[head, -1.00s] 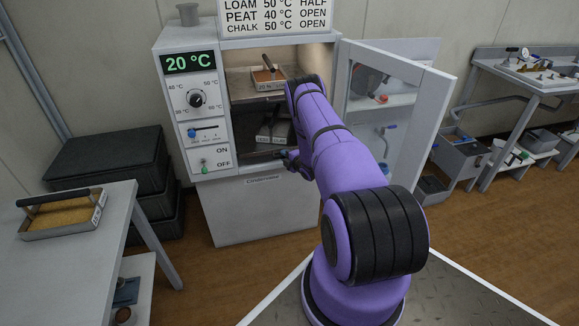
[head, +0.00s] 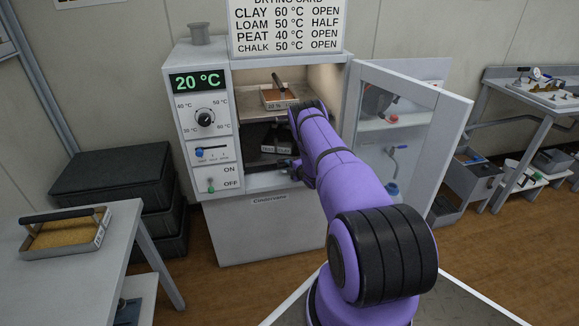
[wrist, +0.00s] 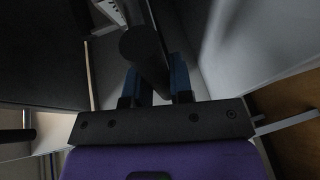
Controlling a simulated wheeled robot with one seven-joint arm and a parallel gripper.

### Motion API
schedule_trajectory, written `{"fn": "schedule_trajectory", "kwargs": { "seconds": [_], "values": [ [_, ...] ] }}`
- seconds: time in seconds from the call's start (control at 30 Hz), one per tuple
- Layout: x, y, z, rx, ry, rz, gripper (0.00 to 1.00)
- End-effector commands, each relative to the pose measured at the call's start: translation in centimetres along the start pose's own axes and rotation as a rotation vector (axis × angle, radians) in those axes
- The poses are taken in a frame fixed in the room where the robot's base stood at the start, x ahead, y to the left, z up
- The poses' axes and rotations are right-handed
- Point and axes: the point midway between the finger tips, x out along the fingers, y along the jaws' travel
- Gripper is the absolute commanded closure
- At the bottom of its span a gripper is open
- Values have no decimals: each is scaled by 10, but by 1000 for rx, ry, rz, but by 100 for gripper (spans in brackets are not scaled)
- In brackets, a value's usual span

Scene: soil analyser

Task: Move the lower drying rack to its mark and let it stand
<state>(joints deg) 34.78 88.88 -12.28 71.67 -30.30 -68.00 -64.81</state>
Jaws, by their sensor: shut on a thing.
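In the wrist view, my gripper (wrist: 155,85) has its two blue fingers on either side of a dark round bar (wrist: 143,47). It is shut on this bar, which looks like the handle of the lower drying rack; the rest of the rack is hard to make out there. In the head view, my arm reaches to the open oven (head: 210,155), and my gripper is mostly hidden at the lower front of the chamber. The lower rack level (head: 256,134) is dim, with dark, pale-labelled pieces partly behind my arm. I cannot make out the mark.
A soil tray with a black handle (head: 277,98) sits on the upper level. The oven door (head: 415,130) stands open, close to my arm's right. Another soil tray (head: 65,240) is on the left table (head: 115,250). Black crates (head: 110,178) stand behind it.

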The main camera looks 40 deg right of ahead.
Motion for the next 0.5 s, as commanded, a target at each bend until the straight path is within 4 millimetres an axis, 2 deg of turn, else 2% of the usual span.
{"fn": "schedule_trajectory", "kwargs": {
  "seconds": [0.03, 0.13, 0.5],
  "values": [
    [3, 5, 1, -3, -3, 7, 77],
    [3, 4, 1, -3, -3, 7, 54],
    [-3, 3, 1, -2, -2, 4, 54]
  ]
}}
